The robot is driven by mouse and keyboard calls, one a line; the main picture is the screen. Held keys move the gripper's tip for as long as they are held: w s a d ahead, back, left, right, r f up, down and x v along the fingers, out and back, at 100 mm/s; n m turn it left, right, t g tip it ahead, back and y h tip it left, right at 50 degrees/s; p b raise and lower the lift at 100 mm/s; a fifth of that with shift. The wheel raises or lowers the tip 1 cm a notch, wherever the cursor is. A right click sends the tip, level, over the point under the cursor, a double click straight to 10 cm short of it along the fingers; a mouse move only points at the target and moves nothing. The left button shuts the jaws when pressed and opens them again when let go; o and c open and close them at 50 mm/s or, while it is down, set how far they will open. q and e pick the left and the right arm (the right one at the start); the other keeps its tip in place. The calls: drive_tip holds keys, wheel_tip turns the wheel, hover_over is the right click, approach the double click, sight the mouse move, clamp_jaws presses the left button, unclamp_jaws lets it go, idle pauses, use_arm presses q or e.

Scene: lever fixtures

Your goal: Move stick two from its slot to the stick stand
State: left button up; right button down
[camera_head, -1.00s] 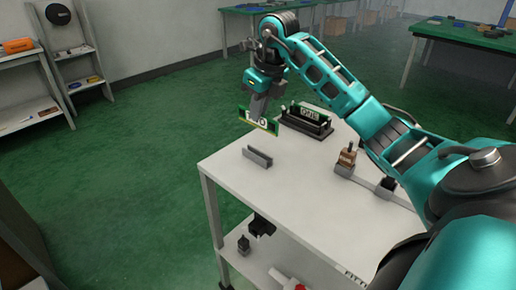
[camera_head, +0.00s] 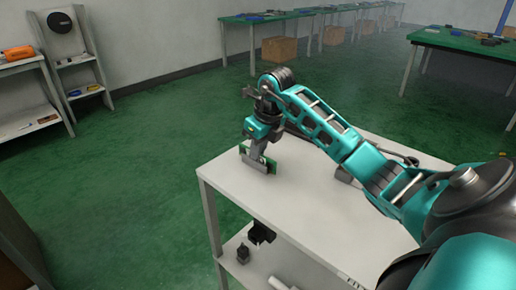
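My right gripper (camera_head: 258,150) points down over the near-left part of the white table (camera_head: 290,203). It looks shut on stick two, a green plate (camera_head: 244,150) whose ends show on both sides of the fingers. The stick's lettering is covered now. The stick is at the small grey slotted holder (camera_head: 253,164), which looks like the stick stand. Its lower edge seems to be in or just behind the holder; I cannot tell how deep. The black rack at the table's back is mostly hidden behind my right arm.
The front of the white table is clear. Dark parts (camera_head: 261,232) are on its lower shelf. A grey fixture (camera_head: 343,174) shows beside my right arm. Green workbenches (camera_head: 285,17) with cardboard boxes stand far back, and a shelf (camera_head: 78,62) stands at the left.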

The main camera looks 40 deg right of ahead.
drive_tip(key=shift+s+f+b, duration=0.15)
drive_tip(key=shift+f+b, duration=0.15)
drive_tip(key=shift+f, duration=0.25)
drive_tip(key=c, duration=1.4)
unclamp_jaws()
drive_tip(key=shift+a+f, duration=0.1)
drive_tip(key=shift+o, duration=0.4)
drive_tip(key=shift+r, duration=0.2)
use_arm(q)
drive_tip(key=shift+s+a+r+p, duration=0.25)
drive_tip(key=shift+a+p, duration=0.2)
drive_tip(key=shift+p, duration=0.7)
use_arm(e)
drive_tip(key=v, duration=1.2)
drive_tip(key=shift+r, duration=0.45)
use_arm(q)
drive_tip(key=shift+d, duration=0.1)
